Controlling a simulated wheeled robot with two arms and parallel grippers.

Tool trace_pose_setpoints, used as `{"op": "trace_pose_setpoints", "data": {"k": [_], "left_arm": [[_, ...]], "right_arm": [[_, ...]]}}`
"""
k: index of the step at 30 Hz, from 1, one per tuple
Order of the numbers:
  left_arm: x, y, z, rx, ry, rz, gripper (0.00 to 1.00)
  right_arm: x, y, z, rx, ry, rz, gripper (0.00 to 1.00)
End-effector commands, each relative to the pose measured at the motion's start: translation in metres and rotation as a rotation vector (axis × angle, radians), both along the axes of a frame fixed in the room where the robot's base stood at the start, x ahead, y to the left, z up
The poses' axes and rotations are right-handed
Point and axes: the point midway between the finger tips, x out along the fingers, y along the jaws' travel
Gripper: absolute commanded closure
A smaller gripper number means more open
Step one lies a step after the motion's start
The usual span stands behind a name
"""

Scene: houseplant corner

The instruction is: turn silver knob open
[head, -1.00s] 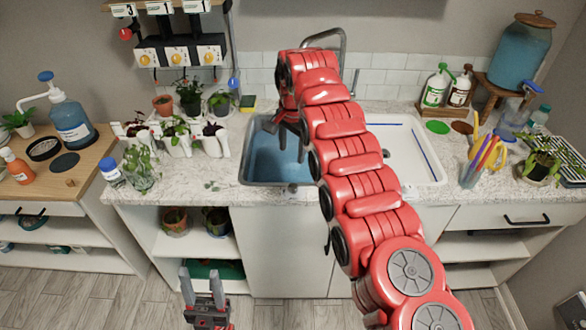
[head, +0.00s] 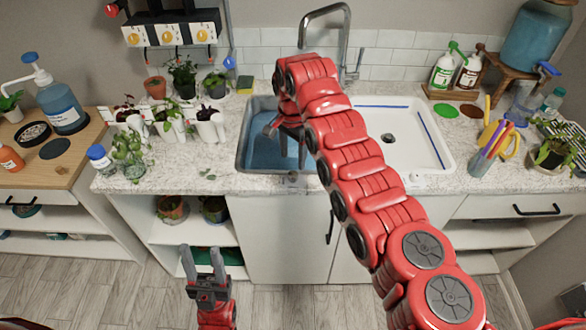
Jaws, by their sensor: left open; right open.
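A silver faucet (head: 322,18) curves up behind the sink. A small silver handle (head: 352,74), which looks like the knob, stands upright at the right of its base, against the tiles. My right arm reaches across the counter, and its gripper (head: 285,146) hangs open and empty over the blue left basin (head: 254,150), in front of and left of the handle. My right arm hides part of the faucet base. My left gripper (head: 201,252) is open and empty, low in front of the cabinet, far from the handle.
The white drainboard (head: 398,125) right of the basin is clear. Potted plants (head: 186,76) and white planters line the counter to the left. Green and brown bottles (head: 444,70) stand at the back right. A cup of pens (head: 484,160) stands further forward.

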Motion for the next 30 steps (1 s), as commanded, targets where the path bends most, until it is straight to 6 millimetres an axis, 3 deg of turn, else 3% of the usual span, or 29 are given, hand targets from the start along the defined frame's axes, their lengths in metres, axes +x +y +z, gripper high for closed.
{"op": "trace_pose_setpoints", "data": {"k": [3, 9, 21, 23, 30], "left_arm": [[0.0, 0.0, 0.011, 0.0, 0.0, 0.0, 0.5], [0.0, 0.0, 0.017, 0.0, 0.0, 0.0, 0.5], [0.0, 0.0, 0.018, 0.0, 0.0, 0.0, 0.5], [0.0, 0.0, 0.018, 0.0, 0.0, 0.0, 0.5], [0.0, 0.0, 0.018, 0.0, 0.0, 0.0, 0.5]], "right_arm": [[-0.001, -0.001, -0.024, -0.001, 0.006, -0.002, 0.32], [0.0, -0.001, -0.054, -0.001, 0.003, -0.001, 0.32], [0.0, -0.001, -0.066, 0.0, -0.001, -0.001, 0.32], [0.0, -0.001, -0.066, 0.0, -0.001, -0.001, 0.39], [0.0, -0.001, -0.066, 0.0, -0.001, -0.001, 0.82]]}}
